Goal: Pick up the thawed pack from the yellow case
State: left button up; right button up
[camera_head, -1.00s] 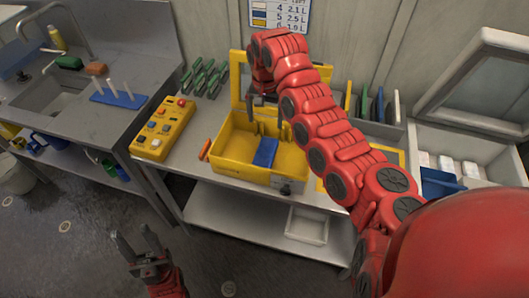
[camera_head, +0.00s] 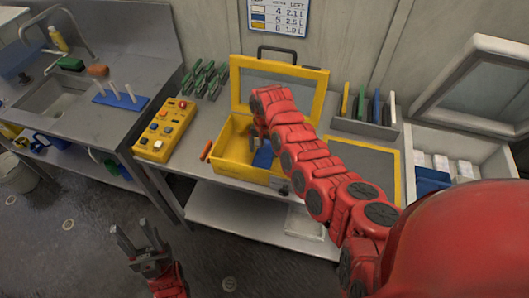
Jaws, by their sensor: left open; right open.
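The yellow case (camera_head: 229,144) stands open on the workbench, its framed lid (camera_head: 320,92) raised at the back. A blue pack (camera_head: 263,159) lies inside the case toward the right, partly hidden by my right arm. I cannot tell from its look whether it is thawed. My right gripper (camera_head: 257,141) is open and reaches down into the case just above the pack's far end; whether they touch is unclear. My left gripper (camera_head: 130,245) is open and empty, over the floor in front of the bench.
A yellow control box (camera_head: 165,130) and an orange tool (camera_head: 206,150) are left of the case. Green clips (camera_head: 205,80) lie behind. A rack of coloured boards (camera_head: 365,112) and an open white chest (camera_head: 460,140) are to the right. A sink (camera_head: 62,100) is far left.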

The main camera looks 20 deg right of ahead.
jog(key=shift+f, duration=0.75)
jog(key=shift+c, duration=0.3)
jog(key=c, duration=1.4)
